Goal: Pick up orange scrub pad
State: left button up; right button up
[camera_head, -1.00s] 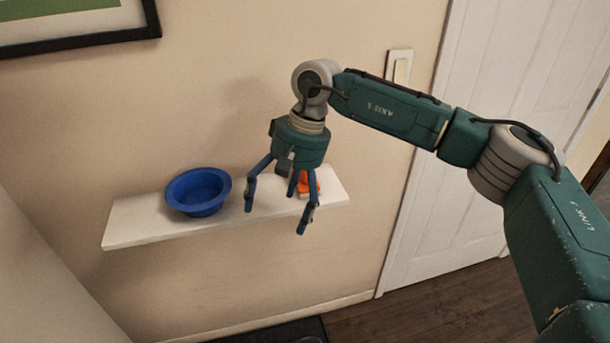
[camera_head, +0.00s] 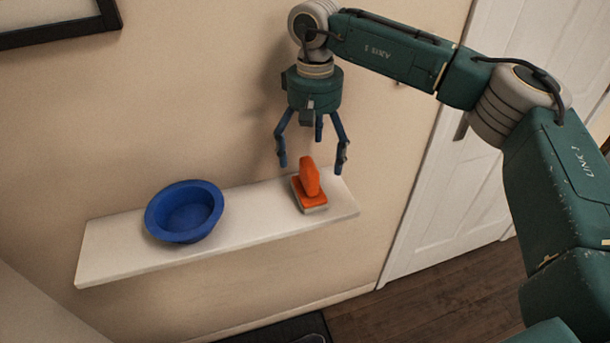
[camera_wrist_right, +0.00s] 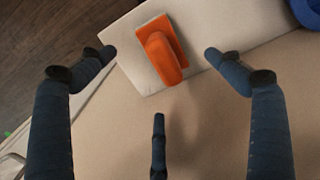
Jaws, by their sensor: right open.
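The orange scrub pad (camera_head: 309,184) lies on the right part of a white wall shelf (camera_head: 255,222), its upright handle facing up. It also shows in the right wrist view (camera_wrist_right: 163,52), at top centre between the fingertips. My right gripper (camera_head: 312,165) is open and empty, pointing down just above the pad. Its blue fingers are spread to both sides, with a third finger behind. In the right wrist view the fingers (camera_wrist_right: 163,62) do not touch the pad. My left gripper is not in view.
A blue bowl (camera_head: 185,212) stands on the shelf's left part, with bare shelf between it and the pad. The wall (camera_head: 200,100) is close behind the shelf. A white door (camera_head: 465,190) is at the right, and a dark picture frame (camera_head: 60,32) hangs at upper left.

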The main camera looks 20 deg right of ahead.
aim_at(315, 163)
jog(key=f, duration=0.1)
jog(key=s+f, duration=0.1)
jog(key=f, duration=0.1)
jog(key=shift+f+p, duration=0.2)
jog(key=shift+p, duration=0.2)
jog(key=shift+f, duration=0.3)
jog(key=shift+w+f+p, duration=0.1)
jog(key=shift+f+p, duration=0.2)
jog(key=shift+p, duration=0.05)
notch_tip(315, 163, down, 4)
jog(key=shift+d+f+p, duration=0.1)
jog(key=shift+f+p, duration=0.1)
jog(key=shift+p, duration=0.85)
jog(key=shift+f, duration=0.15)
jog(key=shift+c, duration=0.2)
jog(key=c, duration=0.8)
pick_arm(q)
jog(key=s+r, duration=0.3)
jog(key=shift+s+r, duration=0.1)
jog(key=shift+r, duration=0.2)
pick_arm(e)
jog(key=c, duration=0.6)
